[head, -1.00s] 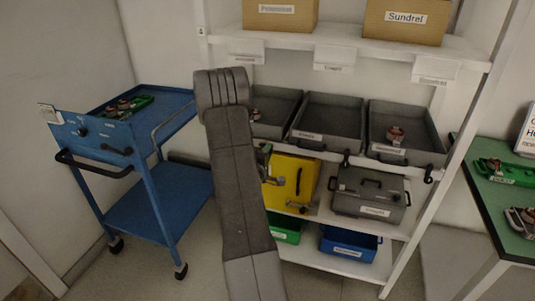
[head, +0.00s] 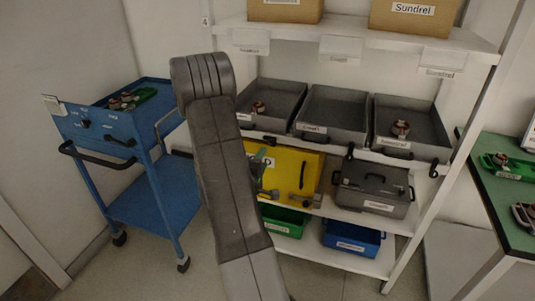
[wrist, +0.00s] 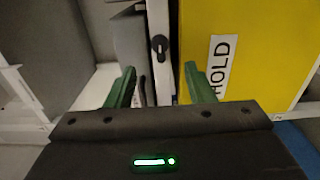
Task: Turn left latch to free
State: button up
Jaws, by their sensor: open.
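In the wrist view a small black latch (wrist: 160,45) sits on a pale strip, which looks like a shelf edge. It lies beside the yellow panel. I cannot tell for sure that it is the left latch. My gripper (wrist: 160,82) is open, with one green finger on each side of the strip and latch. The fingers look apart from the latch, with nothing held. Two dark hook-like pieces show on the shelf edge further right, one in the middle (head: 350,152) and one at the right (head: 433,170).
The yellow panel (head: 310,165), labelled HOLD in the wrist view (wrist: 260,45), stands under the shelf edge. Grey trays (head: 335,112) rest above it, and a grey case (head: 375,190) stands to its right. A blue cart (head: 150,200) is at left, a green table (head: 500,215) at right.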

aim_at(272, 144)
jog(key=v, duration=0.4)
jog(key=shift+s, duration=0.1)
jog(key=p+x, duration=0.1)
jog(key=x, duration=1.3)
jog(key=shift+f, duration=0.1)
jog(key=shift+s, duration=0.1)
